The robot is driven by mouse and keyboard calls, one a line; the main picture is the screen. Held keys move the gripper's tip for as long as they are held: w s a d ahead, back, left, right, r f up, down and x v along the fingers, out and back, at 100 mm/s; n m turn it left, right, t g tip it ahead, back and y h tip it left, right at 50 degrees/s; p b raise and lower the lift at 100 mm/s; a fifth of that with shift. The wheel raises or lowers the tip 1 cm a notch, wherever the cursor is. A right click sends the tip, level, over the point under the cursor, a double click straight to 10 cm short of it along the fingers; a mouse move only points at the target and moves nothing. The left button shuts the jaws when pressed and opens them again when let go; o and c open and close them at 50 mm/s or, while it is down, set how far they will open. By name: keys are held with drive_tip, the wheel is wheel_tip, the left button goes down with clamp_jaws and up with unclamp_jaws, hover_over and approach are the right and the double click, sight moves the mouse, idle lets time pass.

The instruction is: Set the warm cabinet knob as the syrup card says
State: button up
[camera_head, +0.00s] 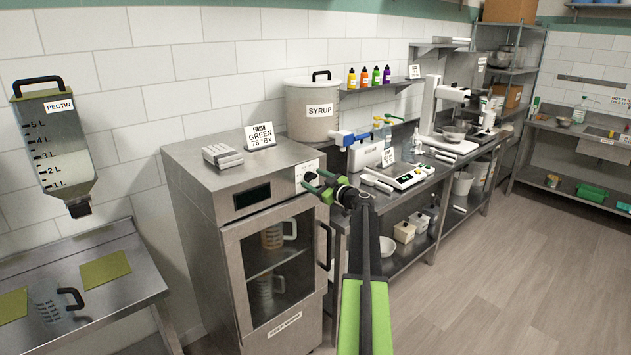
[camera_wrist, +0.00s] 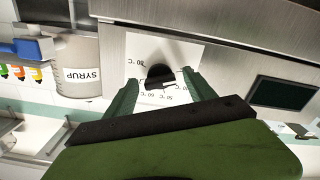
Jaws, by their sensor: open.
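The warm cabinet (camera_head: 200,215) is a steel box with a glass door. Its black knob (camera_wrist: 158,74) sits on a white dial plate (camera_wrist: 190,52) with temperature marks, upside down in the wrist view; 80 °C and 50 °C are legible. My gripper (camera_head: 316,186) is at the cabinet's upper right front corner. In the wrist view its open fingers lie on either side of the knob; whether they touch it is unclear. The knob's pointer direction is unclear. A card (camera_head: 260,136) on the cabinet top reads "FINISH GREEN 78 °BX". The syrup tank (camera_head: 312,115) stands behind.
The door handle (camera_head: 326,246) sticks out below my gripper. Measuring jugs (camera_head: 272,236) stand inside the cabinet. A scale (camera_head: 402,178) and other gear crowd the counter to the right. A pectin hopper (camera_head: 55,140) hangs at left. The floor (camera_head: 500,270) at right is clear.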

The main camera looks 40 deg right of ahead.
drive_tip(key=c, duration=1.3)
drive_tip(key=shift+d, duration=0.15)
drive_tip(key=shift+c, duration=0.4)
